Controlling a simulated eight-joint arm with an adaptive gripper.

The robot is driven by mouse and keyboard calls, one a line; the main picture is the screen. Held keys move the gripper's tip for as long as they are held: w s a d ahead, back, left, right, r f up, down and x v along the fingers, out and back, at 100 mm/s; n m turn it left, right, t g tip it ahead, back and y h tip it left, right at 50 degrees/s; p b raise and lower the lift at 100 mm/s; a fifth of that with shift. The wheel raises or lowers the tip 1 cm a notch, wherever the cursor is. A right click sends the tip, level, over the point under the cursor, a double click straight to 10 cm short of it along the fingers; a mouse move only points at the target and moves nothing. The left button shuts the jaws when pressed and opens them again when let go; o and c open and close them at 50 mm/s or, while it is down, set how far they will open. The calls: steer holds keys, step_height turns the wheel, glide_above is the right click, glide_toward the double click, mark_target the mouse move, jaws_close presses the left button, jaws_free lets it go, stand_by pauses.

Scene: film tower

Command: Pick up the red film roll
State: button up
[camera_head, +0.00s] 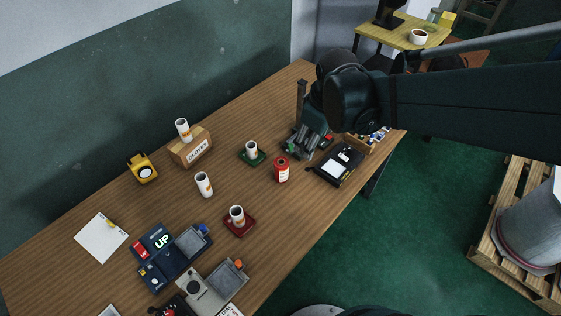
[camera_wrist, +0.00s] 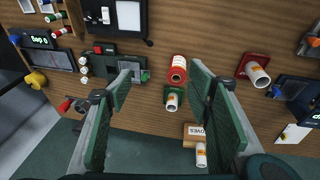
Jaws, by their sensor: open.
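The red film roll (camera_head: 281,170) stands upright on the wooden table, with a pale label on its side. It also shows in the wrist view (camera_wrist: 178,70), between my fingers in the picture and closer to the right one. My gripper (camera_wrist: 158,74) is open and empty, above the table and apart from the roll. In the head view my dark wrist hides part of the far table, and the fingers are hard to tell from the dark device behind.
A white roll on a green pad (camera_head: 252,159) stands close left of the red roll. Another stands on a red pad (camera_head: 248,228). A cardboard box (camera_head: 193,152) carries a white roll. Bare wood lies in front of the red roll.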

mark_target(282, 161)
steer(key=w+a+f+n+g, duration=0.1)
steer(key=w+a+f+n, duration=0.1)
steer(key=f, duration=0.3)
steer(key=w+a+f+n+g, duration=0.1)
steer(key=w+a+f+n, duration=0.1)
steer(key=f, duration=0.3)
steer(key=w+a+f+n+b, duration=0.1)
steer(key=w+a+f+n, duration=0.1)
steer(key=a+f, duration=0.2)
steer(key=shift+f+g+h, duration=0.3)
steer(key=shift+f+g, duration=0.1)
steer(key=shift+w+a+f+n, duration=0.15)
steer(key=shift+a+f+n, duration=0.2)
steer(key=shift+f, duration=0.35)
steer(key=shift+f+b, duration=0.35)
steer(key=shift+f, duration=0.95)
steer(key=shift+f, duration=0.1)
steer(key=shift+a+f+b, duration=0.15)
steer(key=shift+f+b, duration=0.2)
steer(key=shift+f, duration=0.9)
steer(key=shift+a+f+b, duration=0.1)
steer(key=shift+f+b, duration=0.25)
steer(key=shift+f, duration=0.9)
